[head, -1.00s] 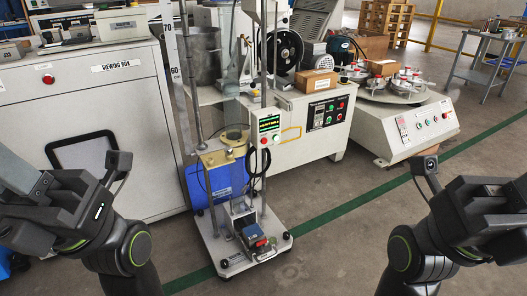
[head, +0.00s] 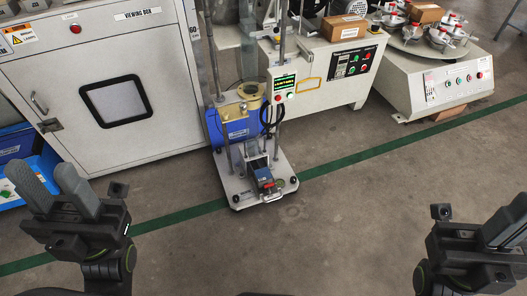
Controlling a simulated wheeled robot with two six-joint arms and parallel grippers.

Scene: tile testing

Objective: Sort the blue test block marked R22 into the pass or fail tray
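My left gripper (head: 48,180) is at the lower left. Its two grey fingers point up and stand apart, with nothing between them. My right gripper (head: 500,222) is at the lower right edge. Part of its grey fingers is cut off by the frame, so its opening cannot be told. A small dark blue block-like part (head: 264,178) sits on the white base of the pendulum tester on the floor; no R22 mark can be read on it. Both grippers are well apart from it. I see no pass or fail tray.
The white viewing box cabinet (head: 165,65) stands at the upper left. The tester's white base (head: 242,197) stands on the floor in the middle. A control-panel machine (head: 320,75) and a round-table machine (head: 440,90) stand behind. The grey floor in front is clear.

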